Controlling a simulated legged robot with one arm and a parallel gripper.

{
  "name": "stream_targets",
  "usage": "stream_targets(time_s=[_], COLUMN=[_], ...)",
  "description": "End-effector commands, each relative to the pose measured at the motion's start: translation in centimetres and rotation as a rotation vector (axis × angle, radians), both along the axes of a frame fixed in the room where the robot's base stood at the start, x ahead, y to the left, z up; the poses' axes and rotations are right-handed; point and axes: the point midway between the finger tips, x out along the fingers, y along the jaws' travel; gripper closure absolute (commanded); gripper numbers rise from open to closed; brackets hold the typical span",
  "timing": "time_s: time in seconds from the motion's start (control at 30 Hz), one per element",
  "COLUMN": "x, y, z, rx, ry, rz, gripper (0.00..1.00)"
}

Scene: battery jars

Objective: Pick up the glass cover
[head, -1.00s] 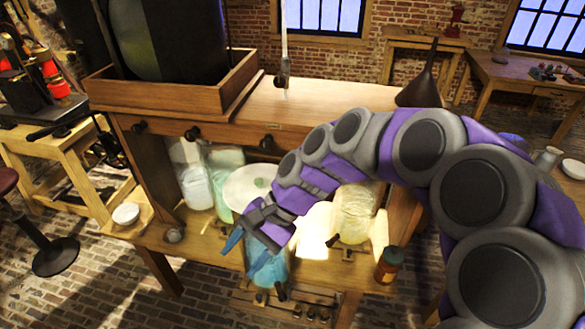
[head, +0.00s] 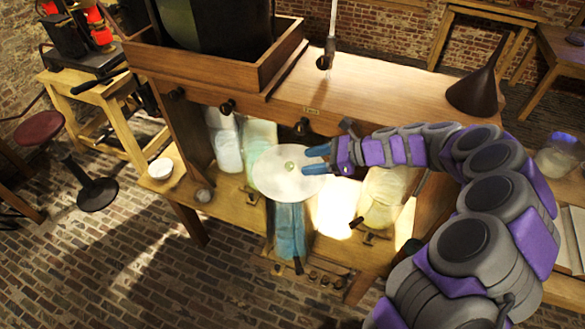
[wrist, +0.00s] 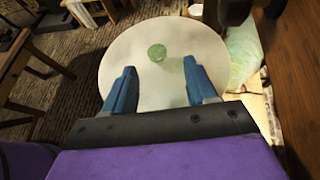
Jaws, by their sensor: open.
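The glass cover (head: 285,181) is a pale round disc with a small green knob (head: 289,166) at its middle. It lies on top of a jar with blue contents (head: 290,232) at the front of the bench's lower shelf. My gripper (head: 318,160) is open at the right of the knob, with blue fingers pointing towards it. In the wrist view the cover (wrist: 135,50) lies beyond and beneath my open gripper (wrist: 162,75). The knob (wrist: 157,53) shows just ahead of the fingertips, roughly between them, and is not gripped.
More jars stand on the shelf: a pale one (head: 224,145) at left and a yellowish one (head: 381,197) at right. The bench top (head: 370,90) overhangs behind and carries a dark funnel (head: 477,90). A white bowl (head: 160,168) sits at the shelf's left end. The brick floor in front is clear.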

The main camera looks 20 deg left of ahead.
Motion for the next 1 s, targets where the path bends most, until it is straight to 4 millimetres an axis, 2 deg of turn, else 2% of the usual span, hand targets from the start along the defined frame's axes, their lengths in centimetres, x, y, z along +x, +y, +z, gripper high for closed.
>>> stream_targets(time_s=[0.4, 0.7, 1.0], x=[-0.7, -0.7, -0.7], y=[3.8, 4.5, 4.4], z=[-1.8, -2.0, -2.0], rx=[0.007, 0.002, 0.003], ry=[-0.001, -0.002, -0.001], rz=[0.001, -0.001, -0.001], gripper=[0.43, 0.44, 0.73])
